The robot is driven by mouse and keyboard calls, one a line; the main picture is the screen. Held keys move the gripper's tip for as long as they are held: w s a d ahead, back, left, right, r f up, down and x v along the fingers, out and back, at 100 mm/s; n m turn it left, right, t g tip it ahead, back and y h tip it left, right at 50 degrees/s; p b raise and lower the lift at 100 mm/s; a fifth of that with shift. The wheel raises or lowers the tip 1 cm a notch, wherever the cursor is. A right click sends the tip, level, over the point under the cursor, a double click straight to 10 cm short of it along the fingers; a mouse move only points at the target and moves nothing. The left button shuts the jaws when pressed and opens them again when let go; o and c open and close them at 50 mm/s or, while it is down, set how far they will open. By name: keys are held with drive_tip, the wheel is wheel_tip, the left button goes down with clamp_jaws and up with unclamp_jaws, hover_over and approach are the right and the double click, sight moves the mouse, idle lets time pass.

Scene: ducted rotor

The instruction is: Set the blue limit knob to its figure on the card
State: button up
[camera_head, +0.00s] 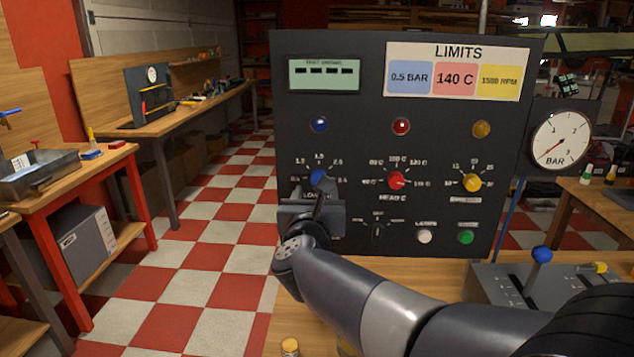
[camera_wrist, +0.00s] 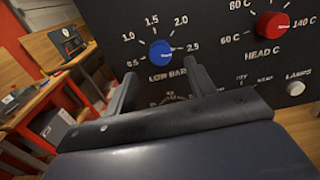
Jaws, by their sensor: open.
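The blue limit knob (camera_wrist: 160,50) is on the dark panel, above the label LOW BAR, inside a scale from 0.5 at lower left to 2.5 at right. In the head view the knob (camera_head: 318,177) shows just above my gripper. I cannot clearly tell which figure it points to. The LIMITS card (camera_head: 458,70) reads 0.5 BAR on its blue field, 140 C on red and 1500 RPM on yellow. My gripper (camera_wrist: 162,66) is open and empty, its fingers left and right of the knob in the wrist view, apart from it.
A red HEAD C knob (camera_head: 397,180) and a yellow knob (camera_head: 472,182) sit to the right. Below are a small black selector (camera_head: 378,231), a white button (camera_head: 425,237) and a green button (camera_head: 466,237). A BAR gauge (camera_head: 561,137) stands right of the panel.

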drive_tip(key=shift+w+d+p, duration=0.1)
drive_tip(key=shift+w+p, duration=0.2)
drive_tip(key=shift+w, duration=2.5)
drive_tip(key=c, duration=1)
drive_tip(key=shift+o, duration=0.2)
